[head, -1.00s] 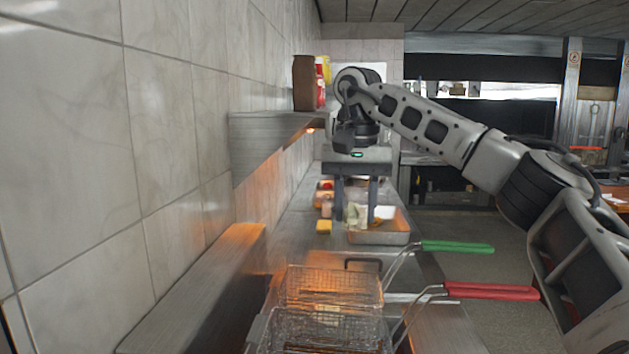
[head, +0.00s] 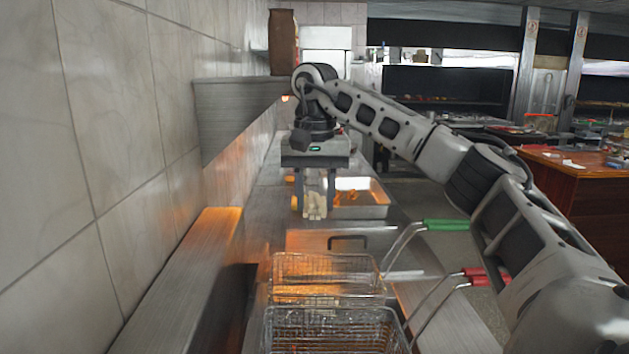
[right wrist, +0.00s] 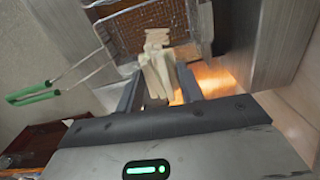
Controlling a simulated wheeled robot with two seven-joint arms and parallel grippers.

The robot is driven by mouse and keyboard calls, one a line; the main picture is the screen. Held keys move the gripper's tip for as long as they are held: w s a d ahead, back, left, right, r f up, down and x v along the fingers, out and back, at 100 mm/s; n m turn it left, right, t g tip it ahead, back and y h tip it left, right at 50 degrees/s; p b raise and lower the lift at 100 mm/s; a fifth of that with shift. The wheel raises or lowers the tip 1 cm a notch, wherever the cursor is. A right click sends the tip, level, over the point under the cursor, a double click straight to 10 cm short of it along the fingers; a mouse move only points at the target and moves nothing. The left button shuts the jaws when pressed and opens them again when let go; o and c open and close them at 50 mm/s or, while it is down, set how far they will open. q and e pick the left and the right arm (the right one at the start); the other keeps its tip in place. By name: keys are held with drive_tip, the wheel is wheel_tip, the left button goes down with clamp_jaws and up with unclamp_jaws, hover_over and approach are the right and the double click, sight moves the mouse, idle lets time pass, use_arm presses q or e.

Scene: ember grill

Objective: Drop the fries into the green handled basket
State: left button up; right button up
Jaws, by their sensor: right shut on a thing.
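My right gripper (head: 315,190) is shut on a bunch of pale fries (head: 315,204) and holds them above the counter, beyond the baskets. The fries also show between the fingers in the right wrist view (right wrist: 157,75). The green handled basket (head: 325,270) is the farther wire basket, nearer to me than the gripper; its green handle (head: 447,225) points right. In the right wrist view the basket (right wrist: 150,22) lies just past the fries, with the green handle (right wrist: 30,93) at the left. My left gripper is not in view.
A second wire basket (head: 335,312) with a red handle (head: 474,271) stands closer to me. A metal tray (head: 372,210) holds some orange pieces behind the baskets. A metal shelf (head: 240,110) juts from the tiled wall at left. A wooden counter (head: 590,200) stands at right.

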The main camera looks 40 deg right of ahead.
sight(315, 197)
drive_tip(key=shift+f, duration=0.2)
drive_tip(key=o, duration=1.1)
drive_tip(key=shift+c, duration=0.2)
drive_tip(key=shift+r, duration=0.1)
wheel_tip(315, 197, up, 16)
